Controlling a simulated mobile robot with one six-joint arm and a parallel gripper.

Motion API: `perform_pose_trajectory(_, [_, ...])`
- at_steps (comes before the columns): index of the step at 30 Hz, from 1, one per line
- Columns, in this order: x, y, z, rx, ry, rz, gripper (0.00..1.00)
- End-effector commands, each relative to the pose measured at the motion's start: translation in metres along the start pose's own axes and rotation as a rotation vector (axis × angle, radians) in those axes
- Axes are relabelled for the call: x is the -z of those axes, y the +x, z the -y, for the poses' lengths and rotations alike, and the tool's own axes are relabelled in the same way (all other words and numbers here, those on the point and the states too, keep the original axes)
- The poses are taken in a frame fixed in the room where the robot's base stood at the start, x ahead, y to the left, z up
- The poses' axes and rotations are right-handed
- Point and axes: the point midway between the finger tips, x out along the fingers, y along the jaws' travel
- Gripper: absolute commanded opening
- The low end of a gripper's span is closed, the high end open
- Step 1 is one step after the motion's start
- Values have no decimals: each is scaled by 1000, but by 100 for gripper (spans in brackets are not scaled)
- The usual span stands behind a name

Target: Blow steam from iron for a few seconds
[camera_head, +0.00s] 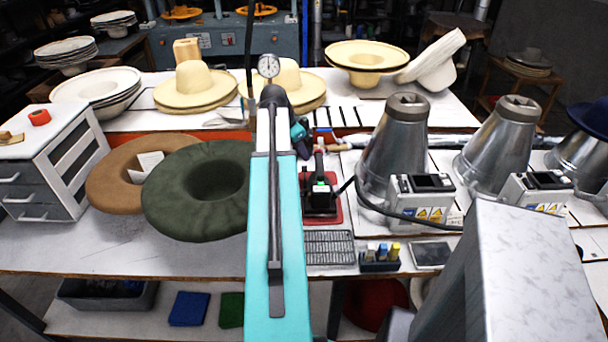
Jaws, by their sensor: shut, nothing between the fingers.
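A dark iron (320,197) appears to stand on a red pad (336,214) on the workbench, just right of the teal beam in the middle of the picture. A small green light or patch shows on it. The beam covers the area just to its left. No steam can be seen around it.
The teal beam (262,240) rises through the middle, with a round gauge (268,66) at its top. A green felt ring (165,205) lies left. Metal cones (398,140) and a control box (422,200) stand right. A wire rack (329,248) lies in front.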

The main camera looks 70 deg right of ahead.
Motion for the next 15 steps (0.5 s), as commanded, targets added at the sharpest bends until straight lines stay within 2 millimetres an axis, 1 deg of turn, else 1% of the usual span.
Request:
perform_pose_trajectory(1, [2,-4,0,0,0,0,0])
perform_pose_trajectory(15, [12,-27,0,0,1,0,0])
